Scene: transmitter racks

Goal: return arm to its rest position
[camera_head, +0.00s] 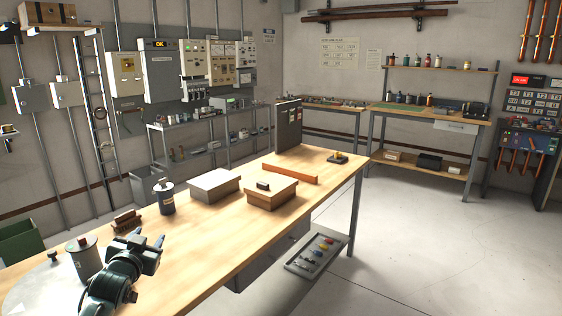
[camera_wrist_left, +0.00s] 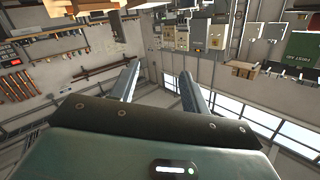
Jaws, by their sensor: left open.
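My left arm comes in at the bottom left of the head view, over the near left end of the long wooden workbench (camera_head: 215,240). Its gripper (camera_head: 152,247) points away from me, above the bench top. In the left wrist view the two fingers (camera_wrist_left: 161,84) stand apart with nothing between them. Behind them that view shows walls, windows and shelving upside down. My right gripper is in neither view.
A grey canister (camera_head: 85,258) stands close beside the left arm. A brush (camera_head: 126,221), a dark bottle (camera_head: 167,197) and two boxes (camera_head: 214,186) (camera_head: 271,194) are farther along the bench. The bench's front middle is clear. Open floor (camera_head: 430,250) lies to the right.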

